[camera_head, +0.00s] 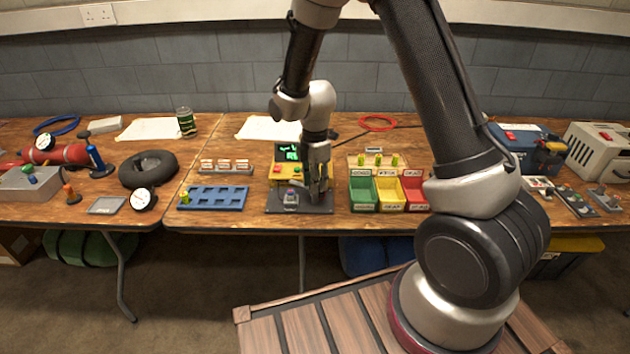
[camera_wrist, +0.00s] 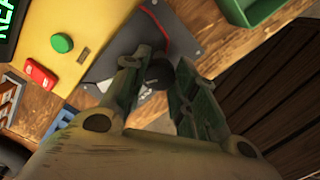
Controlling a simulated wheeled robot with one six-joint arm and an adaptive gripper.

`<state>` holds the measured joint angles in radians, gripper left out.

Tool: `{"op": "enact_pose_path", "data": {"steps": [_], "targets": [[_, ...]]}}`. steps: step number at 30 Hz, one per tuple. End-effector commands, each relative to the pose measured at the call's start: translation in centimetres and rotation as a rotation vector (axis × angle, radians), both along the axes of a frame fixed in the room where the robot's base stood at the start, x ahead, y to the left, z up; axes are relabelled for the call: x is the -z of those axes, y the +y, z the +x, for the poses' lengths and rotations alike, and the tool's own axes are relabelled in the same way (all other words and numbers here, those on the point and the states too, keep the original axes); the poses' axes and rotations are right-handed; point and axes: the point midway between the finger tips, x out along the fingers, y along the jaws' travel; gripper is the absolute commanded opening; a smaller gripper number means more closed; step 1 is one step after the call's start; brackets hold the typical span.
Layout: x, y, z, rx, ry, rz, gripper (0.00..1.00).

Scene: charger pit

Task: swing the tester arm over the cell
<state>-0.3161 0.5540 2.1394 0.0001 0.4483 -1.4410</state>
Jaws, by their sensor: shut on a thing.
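A small grey block (camera_head: 290,199) on the plate's left may hold the cell; I cannot make the cell out. My gripper (camera_head: 318,194) points down at the plate's right side. In the wrist view my gripper (camera_wrist: 160,84) is shut on a dark round knob (camera_wrist: 160,72), which I take for the tester arm's end. The rest of the tester arm is mostly hidden by my fingers.
Green, yellow and red bins (camera_head: 390,192) stand close on the right. A blue rack (camera_head: 213,197) lies on the left, with a tray of small orange and white items (camera_head: 226,166) behind it. The table's front edge is just before the plate.

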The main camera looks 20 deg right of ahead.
Motion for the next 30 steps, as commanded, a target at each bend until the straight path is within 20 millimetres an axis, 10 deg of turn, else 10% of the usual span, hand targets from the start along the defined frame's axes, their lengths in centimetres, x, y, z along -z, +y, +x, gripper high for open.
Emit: {"op": "enact_pose_path", "data": {"steps": [30], "targets": [[-0.05,-0.04,0.13,-0.497,-0.002,0.0,0.0]]}}
